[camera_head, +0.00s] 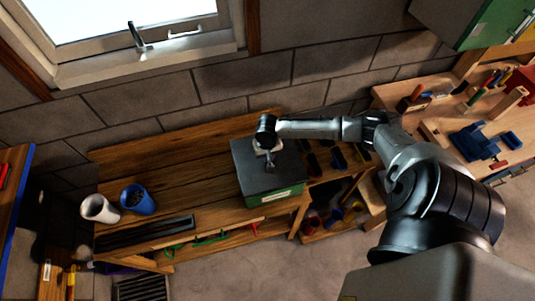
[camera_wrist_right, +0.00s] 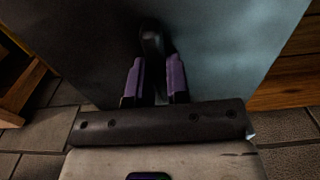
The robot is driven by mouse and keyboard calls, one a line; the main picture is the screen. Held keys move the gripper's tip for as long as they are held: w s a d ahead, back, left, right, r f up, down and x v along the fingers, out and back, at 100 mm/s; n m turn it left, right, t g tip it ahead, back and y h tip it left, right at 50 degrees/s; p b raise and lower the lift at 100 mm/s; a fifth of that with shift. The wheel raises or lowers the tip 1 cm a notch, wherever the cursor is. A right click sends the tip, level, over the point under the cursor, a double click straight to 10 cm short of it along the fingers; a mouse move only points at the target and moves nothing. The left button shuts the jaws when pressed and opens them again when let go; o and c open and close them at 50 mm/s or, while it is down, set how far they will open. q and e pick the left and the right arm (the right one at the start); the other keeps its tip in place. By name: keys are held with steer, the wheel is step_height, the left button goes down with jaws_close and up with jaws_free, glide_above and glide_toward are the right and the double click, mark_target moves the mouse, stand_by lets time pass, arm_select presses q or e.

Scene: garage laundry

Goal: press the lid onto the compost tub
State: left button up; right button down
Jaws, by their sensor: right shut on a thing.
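The compost tub (camera_head: 262,202) is a green box with a pale label on its front. It stands on the wooden bench in the head view. The dark grey lid (camera_head: 250,181) covers its top, and I cannot tell whether its edges are fully seated. In the right wrist view the purple-padded fingers of this gripper (camera_wrist_right: 154,78) are shut on the dark handle (camera_wrist_right: 151,38) of the lid (camera_wrist_right: 225,50), whose flat surface fills most of that view. My left gripper is not in view.
A white cup (camera_head: 98,208) and a blue cup (camera_head: 138,200) stand at the left of the wooden bench (camera_head: 190,165). A dark tray (camera_head: 145,234) lies along its front. A workbench with a blue vise (camera_head: 474,140) and tools is at right.

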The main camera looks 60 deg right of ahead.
stand_by(0.4)
steer(key=shift+f+p, duration=0.15)
steer(key=shift+p, duration=0.25)
steer(key=shift+f, duration=0.1)
stand_by(0.7)
steer(key=c, duration=1.1)
jaws_free()
steer(key=o, duration=0.6)
